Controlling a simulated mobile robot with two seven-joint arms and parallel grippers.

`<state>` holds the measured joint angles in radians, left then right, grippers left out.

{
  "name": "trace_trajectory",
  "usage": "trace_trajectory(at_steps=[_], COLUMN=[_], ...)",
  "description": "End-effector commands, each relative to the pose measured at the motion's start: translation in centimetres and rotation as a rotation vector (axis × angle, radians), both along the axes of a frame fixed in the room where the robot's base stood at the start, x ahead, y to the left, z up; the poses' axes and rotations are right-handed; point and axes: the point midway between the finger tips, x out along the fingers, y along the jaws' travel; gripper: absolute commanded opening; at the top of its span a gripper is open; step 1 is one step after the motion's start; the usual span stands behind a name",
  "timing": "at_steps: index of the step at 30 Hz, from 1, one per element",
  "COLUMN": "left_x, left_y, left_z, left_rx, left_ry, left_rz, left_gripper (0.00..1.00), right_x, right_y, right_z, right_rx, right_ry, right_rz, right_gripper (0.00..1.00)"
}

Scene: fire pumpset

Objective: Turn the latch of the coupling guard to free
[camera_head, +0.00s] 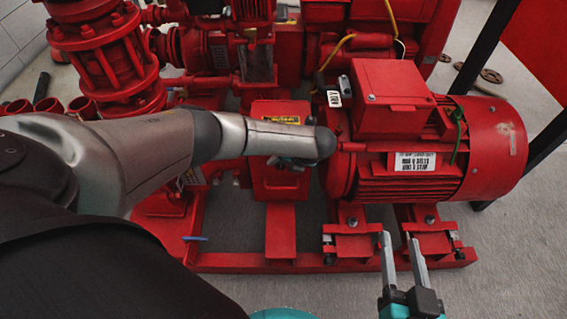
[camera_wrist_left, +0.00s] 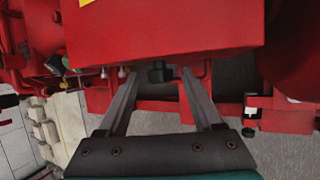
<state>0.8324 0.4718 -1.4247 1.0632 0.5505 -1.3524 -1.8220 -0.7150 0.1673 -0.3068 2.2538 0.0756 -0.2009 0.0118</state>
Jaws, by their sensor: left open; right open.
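The coupling guard (camera_head: 280,182) is a red box with a yellow label on top, between the pump and the motor. My left arm crosses in front of it and hides part of it. In the left wrist view the guard (camera_wrist_left: 160,30) fills the top. A small dark latch (camera_wrist_left: 160,70) shows at its lower edge. My left gripper (camera_wrist_left: 160,78) is open, with its fingertips on either side of the latch. I cannot tell whether they touch it. My right gripper (camera_head: 399,238) is open and empty, in front of the base frame, lower right.
The red motor (camera_head: 420,165) with its terminal box (camera_head: 390,95) stands right of the guard. The red pump (camera_head: 105,60) stands at the left. The base frame (camera_head: 230,262) runs along the front. Grey floor (camera_head: 500,260) is clear at the right.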

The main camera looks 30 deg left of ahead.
Motion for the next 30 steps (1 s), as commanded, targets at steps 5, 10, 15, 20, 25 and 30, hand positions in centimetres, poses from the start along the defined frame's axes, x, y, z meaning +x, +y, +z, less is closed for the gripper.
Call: trace_trajectory(at_steps=[5, 10, 15, 20, 25, 30], left_x=[0.01, 0.02, 0.0, 0.0, -0.01, -0.03], left_y=[0.01, 0.0, 0.01, 0.01, 0.01, 0.04], left_z=[0.02, 0.02, 0.02, 0.02, 0.02, 0.04], left_rx=[0.0, 0.0, 0.0, 0.001, 0.001, -0.002], left_ry=[-0.001, -0.001, -0.001, 0.0, 0.0, -0.002], left_rz=[0.001, 0.001, 0.001, 0.001, 0.001, 0.001], left_gripper=[0.55, 0.36, 0.17, 0.0, 0.0, 0.0], right_x=[-0.01, 0.0, 0.0, 0.0, 0.01, -0.02], right_y=[0.0, 0.01, 0.01, 0.01, 0.0, -0.01], right_z=[-0.02, 0.0, 0.0, 0.0, 0.0, -0.03], right_rx=[0.0, 0.0, 0.0, 0.0, -0.001, -0.004], right_ry=[0.001, 0.001, 0.001, 0.001, 0.001, 0.006], right_rz=[0.0, 0.0, 0.0, 0.0, 0.0, 0.001], right_gripper=[0.5, 0.5, 0.5, 0.5, 0.5, 0.5])
